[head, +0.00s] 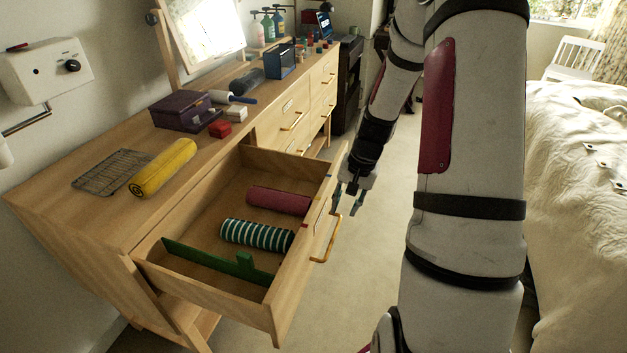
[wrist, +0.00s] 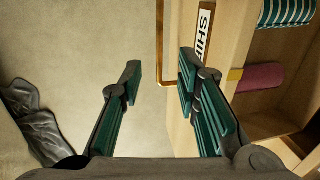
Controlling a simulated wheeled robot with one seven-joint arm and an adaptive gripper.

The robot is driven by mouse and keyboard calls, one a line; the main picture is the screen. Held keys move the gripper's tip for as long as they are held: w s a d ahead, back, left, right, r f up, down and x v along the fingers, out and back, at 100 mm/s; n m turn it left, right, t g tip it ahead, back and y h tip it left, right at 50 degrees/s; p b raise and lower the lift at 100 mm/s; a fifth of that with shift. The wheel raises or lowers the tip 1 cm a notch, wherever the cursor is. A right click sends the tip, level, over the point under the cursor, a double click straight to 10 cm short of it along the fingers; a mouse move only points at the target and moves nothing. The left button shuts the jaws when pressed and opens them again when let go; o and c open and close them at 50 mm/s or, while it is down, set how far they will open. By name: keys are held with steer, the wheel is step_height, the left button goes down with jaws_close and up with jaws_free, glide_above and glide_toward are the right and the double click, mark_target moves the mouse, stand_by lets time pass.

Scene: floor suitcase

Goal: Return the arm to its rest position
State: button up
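My arm reaches down from the upper right of the head view. My gripper (head: 346,207) hangs pointing down just beyond the front panel of an open drawer (head: 297,278), over the floor side. Whether that finger touches the panel I cannot tell.
The drawer holds a maroon roll (head: 279,201), a green-striped roll (head: 256,235) and a green divider (head: 220,262). A yellow roll (head: 164,168) and purple box (head: 184,111) sit on the dresser top. A bed (head: 580,220) stands at right. Carpet (head: 375,260) between is clear.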

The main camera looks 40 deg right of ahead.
steer(key=s+a+r+n+h+p, duration=0.1)
steer(key=s+a+r+n, duration=0.15)
steer(key=a+r, duration=0.55)
steer(key=s+a+r+n+p, duration=0.1)
steer(key=s+a+r+n, duration=0.3)
steer(key=r, duration=0.8)
steer(key=s+a+r+n+t+p, duration=0.1)
steer(key=s+a+r+n, duration=0.1)
steer(key=s+a+r, duration=0.3)
steer(key=s+a+r+n+t+p, duration=0.1)
steer(key=s+a+r, duration=0.4)
steer(key=s, duration=0.5)
steer(key=shift+s+a+r+n+p, duration=0.15)
steer(key=shift+a+r+n+p, duration=0.2)
steer(key=shift+n, duration=0.3)
